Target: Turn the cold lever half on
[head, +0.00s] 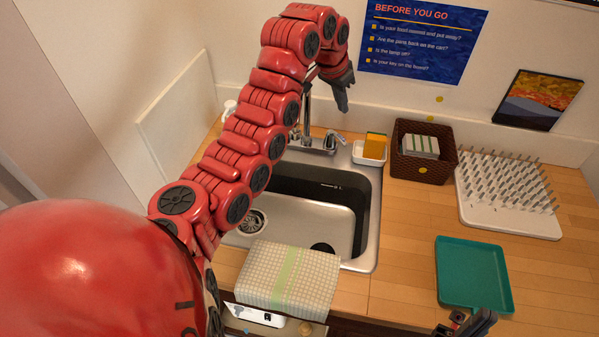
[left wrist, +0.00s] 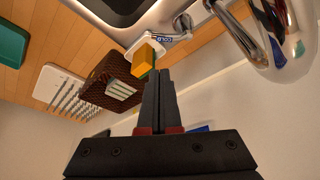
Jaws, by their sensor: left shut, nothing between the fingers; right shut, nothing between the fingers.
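The cold lever (head: 332,139) is a small chrome handle at the right of the faucet base, behind the sink. In the left wrist view the cold lever (left wrist: 178,38) carries a blue COLD label. The chrome faucet (head: 306,106) rises beside it, partly hidden by my left arm; it is large at right in the left wrist view (left wrist: 240,32). My left gripper (head: 343,107) is shut and empty, pointing down above and behind the cold lever, apart from it. Its closed fingers also show in the left wrist view (left wrist: 158,74). My right gripper (head: 470,322) is shut and empty at the bottom edge.
Right of the lever are a white dish with a sponge (head: 374,147) and a brown basket (head: 424,168). A drying rack (head: 510,225) and teal tray (head: 470,270) lie further right. A checked towel (head: 288,278) hangs over the front edge of the sink (head: 368,225).

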